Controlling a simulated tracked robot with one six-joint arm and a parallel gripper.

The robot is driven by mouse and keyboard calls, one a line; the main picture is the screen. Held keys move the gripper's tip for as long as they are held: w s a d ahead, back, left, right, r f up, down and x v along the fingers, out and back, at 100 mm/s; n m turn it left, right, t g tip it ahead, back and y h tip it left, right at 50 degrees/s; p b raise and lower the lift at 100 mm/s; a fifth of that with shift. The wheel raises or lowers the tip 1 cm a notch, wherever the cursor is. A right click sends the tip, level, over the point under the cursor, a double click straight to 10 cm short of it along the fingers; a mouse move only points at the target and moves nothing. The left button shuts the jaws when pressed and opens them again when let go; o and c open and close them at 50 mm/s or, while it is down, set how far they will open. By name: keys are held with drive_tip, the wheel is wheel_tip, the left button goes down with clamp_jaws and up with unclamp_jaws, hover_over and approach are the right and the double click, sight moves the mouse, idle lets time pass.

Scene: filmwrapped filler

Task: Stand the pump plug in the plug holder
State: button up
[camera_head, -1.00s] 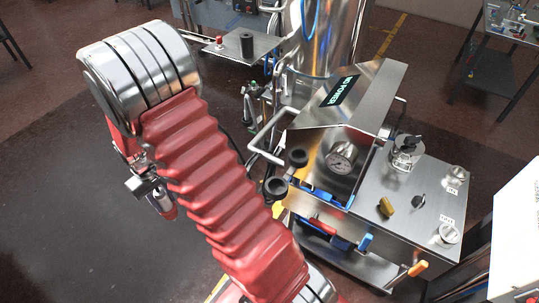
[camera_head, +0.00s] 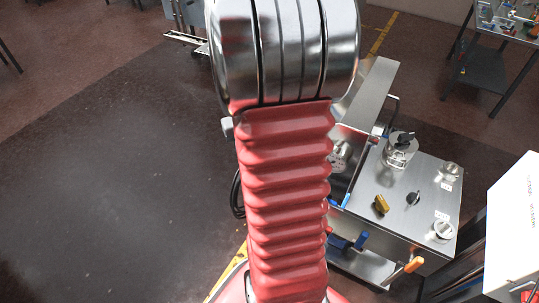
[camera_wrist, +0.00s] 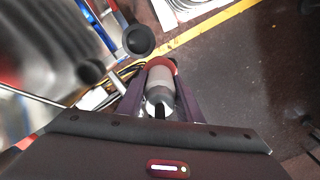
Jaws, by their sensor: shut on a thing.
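My gripper (camera_wrist: 161,70) shows in the wrist view and is shut on a grey, rounded piece with a dark red end, which looks like the pump plug (camera_wrist: 161,88). The piece lies between the two dark fingers and points away from the wrist. In the head view my raised red arm hides the gripper and the piece. On the steel panel (camera_head: 420,215) at the right are two round silver fittings, one at the upper right (camera_head: 450,172) and one lower down (camera_head: 443,229), each beside a small label. I cannot tell whether either is the plug holder.
The panel also carries a silver part with a black handle (camera_head: 399,150), a brass knob (camera_head: 381,204) and a black knob (camera_head: 412,198). A black round cup (camera_wrist: 138,40) is close beyond the fingers. A white box (camera_head: 512,235) stands at right. Floor at left is open.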

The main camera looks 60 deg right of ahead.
drive_tip(key=s+d+r+m, duration=0.1)
drive_tip(key=s+d+r, duration=0.1)
drive_tip(key=s, duration=0.4)
drive_tip(key=shift+s+d+r, duration=0.15)
drive_tip(key=shift+d, duration=0.2)
drive_tip(key=shift+f, duration=4.75)
drive_tip(key=shift+a+f, duration=0.1)
drive_tip(key=shift+f, duration=0.3)
drive_tip(key=o, duration=1.3)
wheel_tip(320, 180, up, 14)
drive_tip(key=shift+f, duration=0.1)
